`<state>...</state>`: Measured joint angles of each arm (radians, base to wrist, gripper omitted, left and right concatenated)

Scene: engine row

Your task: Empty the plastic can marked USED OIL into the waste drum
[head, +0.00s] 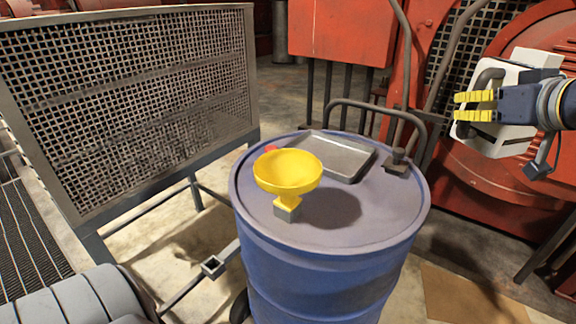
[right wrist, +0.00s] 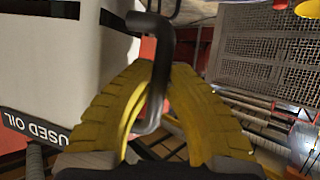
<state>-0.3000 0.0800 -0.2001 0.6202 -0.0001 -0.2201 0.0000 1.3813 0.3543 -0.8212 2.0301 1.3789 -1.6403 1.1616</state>
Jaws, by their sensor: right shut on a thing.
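The white plastic can (head: 516,72) is held up at the upper right of the head view, to the right of the drum and clear of it. Its dark bar handle (head: 488,77) faces left. The USED OIL label shows on the can's side in the right wrist view (right wrist: 36,131). My right gripper (head: 461,106) has its yellow fingers shut on the handle, which also shows between them in the right wrist view (right wrist: 158,70). The can's mouth cannot be made out. The blue waste drum (head: 325,268) stands upright with a yellow funnel (head: 288,172) on its lid. My left gripper is out of view.
A grey metal tray (head: 338,155) and a red cap (head: 270,150) are on the drum lid. A curved bar (head: 375,106) rises behind the drum. A mesh guard (head: 130,105) stands at left, and red machinery (head: 490,185) at right.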

